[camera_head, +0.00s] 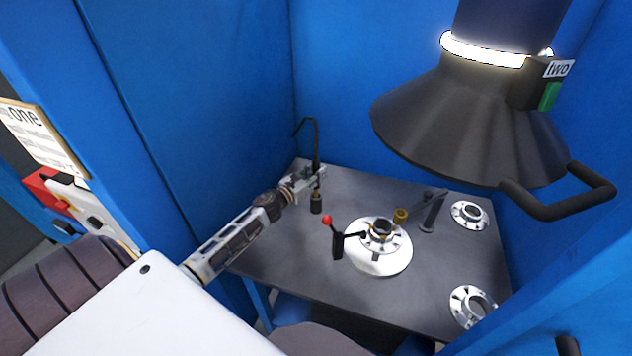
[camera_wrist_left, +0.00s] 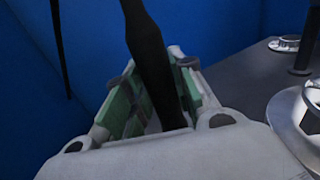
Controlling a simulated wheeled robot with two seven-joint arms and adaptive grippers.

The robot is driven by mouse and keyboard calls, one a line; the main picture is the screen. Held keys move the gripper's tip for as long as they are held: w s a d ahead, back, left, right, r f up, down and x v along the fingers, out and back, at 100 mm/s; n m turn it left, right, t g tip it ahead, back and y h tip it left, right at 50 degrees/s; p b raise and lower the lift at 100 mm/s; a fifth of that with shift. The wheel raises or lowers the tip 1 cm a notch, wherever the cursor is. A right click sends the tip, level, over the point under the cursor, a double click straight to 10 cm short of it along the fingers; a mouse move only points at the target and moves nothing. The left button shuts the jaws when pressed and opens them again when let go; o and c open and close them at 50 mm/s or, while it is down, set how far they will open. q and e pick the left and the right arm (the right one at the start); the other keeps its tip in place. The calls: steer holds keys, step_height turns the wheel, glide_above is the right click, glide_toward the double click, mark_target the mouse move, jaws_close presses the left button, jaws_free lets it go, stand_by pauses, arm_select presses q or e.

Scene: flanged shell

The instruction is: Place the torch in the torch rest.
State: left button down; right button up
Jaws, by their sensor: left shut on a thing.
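The black torch (camera_head: 316,150) is upright at the back left of the grey table, with its thin bent end at the top and a thicker dark piece below my gripper. My left gripper (camera_head: 312,180) is shut on it. In the left wrist view the dark torch (camera_wrist_left: 150,60) runs between the green-lined fingers of my left gripper (camera_wrist_left: 155,95). A dark post with a slanted arm (camera_head: 432,212) stands on the table right of centre, apart from the torch. It may be the torch rest, but I cannot tell for sure. My right gripper is not in view.
A round silver turntable (camera_head: 382,262) carries a flanged part (camera_head: 380,236). A red-knobbed lever (camera_head: 335,238) stands beside it. Two silver flanges (camera_head: 468,214) (camera_head: 472,306) lie on the right. A large dark hood (camera_head: 465,125) hangs above. Blue walls (camera_head: 345,70) enclose the table (camera_head: 290,240).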

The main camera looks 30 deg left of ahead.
arm_select(q)
steer(key=shift+f, duration=0.1)
steer(key=shift+f+b, duration=1.25)
steer(key=shift+f, duration=0.5)
steer(key=shift+f+b, duration=0.1)
steer(key=shift+b, duration=0.2)
steer(key=c, duration=1.2)
jaws_free()
